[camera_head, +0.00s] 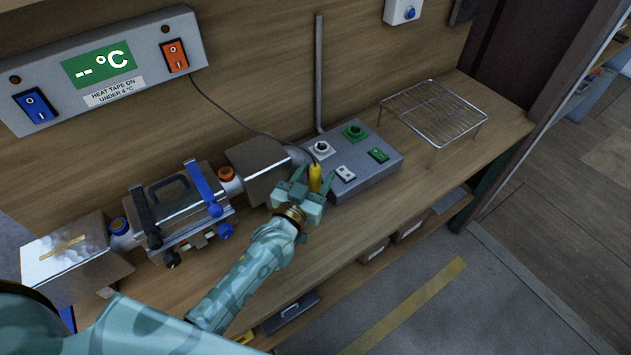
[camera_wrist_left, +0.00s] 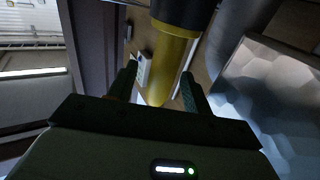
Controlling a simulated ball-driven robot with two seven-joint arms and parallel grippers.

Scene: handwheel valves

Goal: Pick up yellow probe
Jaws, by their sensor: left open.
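The yellow probe (camera_head: 315,177) stands roughly upright at the left end of the grey control box, with a thin dark cable running from its top to the wall panel. My left gripper (camera_head: 303,183) is at the probe, its fingers open on either side of it. In the left wrist view the probe (camera_wrist_left: 172,65) is a large yellow cylinder with a black upper part. It reaches down between the two open fingertips (camera_wrist_left: 160,88). I cannot tell whether either finger touches it. My right gripper is not in view.
The grey control box (camera_head: 375,180) with knobs and switches is just right of the gripper. A wire rack (camera_head: 434,112) stands further right. The display panel (camera_head: 105,68) is on the wall. The bench front right is clear.

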